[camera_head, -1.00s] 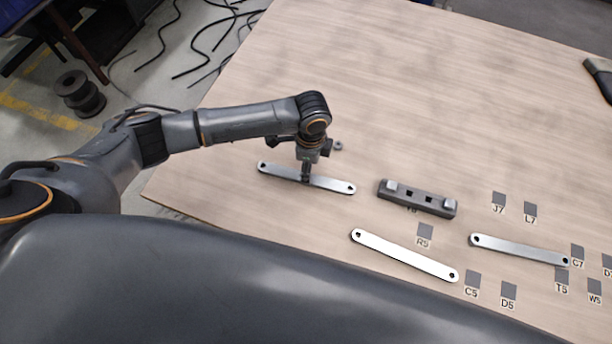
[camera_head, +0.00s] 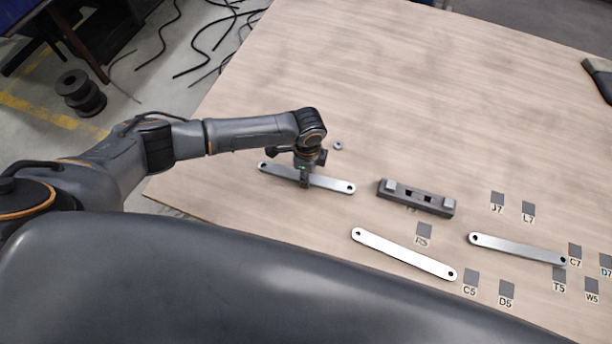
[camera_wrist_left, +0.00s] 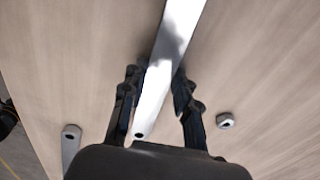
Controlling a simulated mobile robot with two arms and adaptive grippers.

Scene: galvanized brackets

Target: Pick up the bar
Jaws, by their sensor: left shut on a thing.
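A flat silver bar (camera_head: 332,184) with a hole near each end lies at the left part of the table, with no clear gap under it. My left gripper (camera_head: 304,183) comes down from above and is shut on the bar near its middle. In the left wrist view the bar (camera_wrist_left: 168,60) runs between the two fingers (camera_wrist_left: 158,100), and one holed end shows near the palm. The fingers hide a short part of the bar in the head view. My right gripper is not in view.
Two similar bars lie nearby, one in front (camera_head: 404,254) and one at right (camera_head: 518,249). A small nut (camera_head: 338,146) lies behind the gripper. Labelled dark squares mark the right side.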

